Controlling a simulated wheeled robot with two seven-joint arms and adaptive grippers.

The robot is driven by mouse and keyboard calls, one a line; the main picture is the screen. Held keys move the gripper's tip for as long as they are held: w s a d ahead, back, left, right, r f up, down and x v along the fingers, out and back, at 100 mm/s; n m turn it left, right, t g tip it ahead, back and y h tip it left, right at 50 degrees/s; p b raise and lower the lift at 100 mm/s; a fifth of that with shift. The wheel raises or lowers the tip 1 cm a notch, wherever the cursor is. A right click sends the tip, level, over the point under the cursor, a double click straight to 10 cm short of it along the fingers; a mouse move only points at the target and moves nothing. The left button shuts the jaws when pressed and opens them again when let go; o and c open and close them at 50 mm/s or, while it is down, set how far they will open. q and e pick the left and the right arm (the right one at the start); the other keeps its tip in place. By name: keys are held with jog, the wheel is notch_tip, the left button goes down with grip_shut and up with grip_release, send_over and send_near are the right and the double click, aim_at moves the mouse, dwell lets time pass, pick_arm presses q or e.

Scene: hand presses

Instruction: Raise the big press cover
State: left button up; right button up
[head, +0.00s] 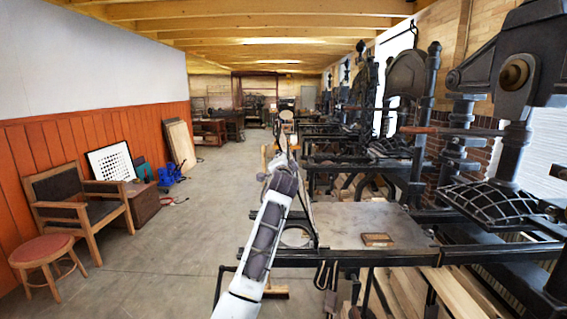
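The nearest big press stands at right, with a flat grey bed (352,222). A thin dark frame (309,212) rises steeply at the bed's left edge, seen almost edge-on. It looks like the press cover, standing tilted up, but my arm hides part of it. My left arm reaches up from the bottom, and its gripper (284,147) is at the upper left of this frame, close to it. The fingers are small and overlap the background, so I cannot tell whether they touch it or are open. My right gripper is out of view.
A small wooden block (378,239) lies on the bed. More black presses (345,160) line the right side. A wooden armchair (80,200), a red-topped stool (45,252) and a wooden box (143,202) stand along the left wall. The floor (190,245) between is clear.

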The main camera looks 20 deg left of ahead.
pick_arm(q)
jog(key=shift+o, duration=1.4)
jog(key=shift+s+d, duration=0.1)
jog(key=v, duration=1.1)
jog(key=shift+s, duration=0.35)
jog(key=shift+d, duration=0.15)
